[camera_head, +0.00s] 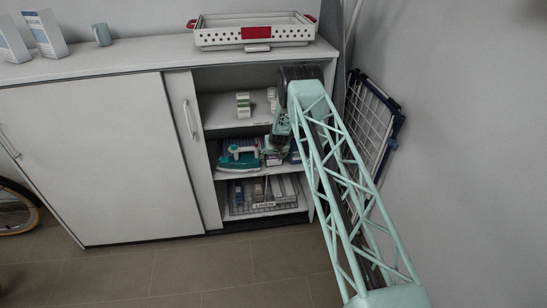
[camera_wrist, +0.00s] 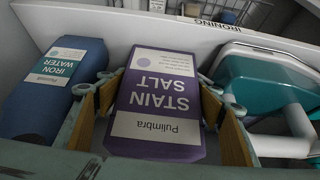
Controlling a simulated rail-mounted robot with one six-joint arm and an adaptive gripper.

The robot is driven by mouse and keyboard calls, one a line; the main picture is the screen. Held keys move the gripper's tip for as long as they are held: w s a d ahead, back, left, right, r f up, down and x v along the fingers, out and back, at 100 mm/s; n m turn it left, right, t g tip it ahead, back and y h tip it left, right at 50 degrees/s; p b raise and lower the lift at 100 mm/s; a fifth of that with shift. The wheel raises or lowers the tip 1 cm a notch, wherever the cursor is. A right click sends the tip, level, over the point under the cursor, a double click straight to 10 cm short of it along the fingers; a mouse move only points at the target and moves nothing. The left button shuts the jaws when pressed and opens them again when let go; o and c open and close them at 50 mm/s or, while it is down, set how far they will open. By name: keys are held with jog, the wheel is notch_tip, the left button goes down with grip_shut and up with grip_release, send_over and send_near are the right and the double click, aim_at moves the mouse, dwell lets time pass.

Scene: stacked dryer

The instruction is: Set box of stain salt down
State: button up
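The box of stain salt (camera_wrist: 158,92) is purple and white, and its lettering appears upside down in the wrist view. My gripper (camera_wrist: 160,82) has a finger pad along each side of it, with the tips against its sides. In the head view, my gripper (camera_head: 279,130) reaches into the open cabinet at the middle shelf. The box (camera_head: 272,159) shows there just below it, partly hidden. Whether the box's base touches the shelf cannot be told.
A teal iron (camera_wrist: 270,85) stands close on one side of the box, and a blue iron water container (camera_wrist: 52,85) on the other. The shelf lip (camera_wrist: 205,35) reads IRONING. A wire basket (camera_head: 263,198) is below, and small boxes (camera_head: 243,105) are above.

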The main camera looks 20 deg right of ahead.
jog(key=shift+r, duration=0.2)
dwell(0.4)
jog(key=shift+s+r+b, duration=0.15)
jog(key=shift+r+b, duration=0.05)
jog(key=shift+b, duration=0.35)
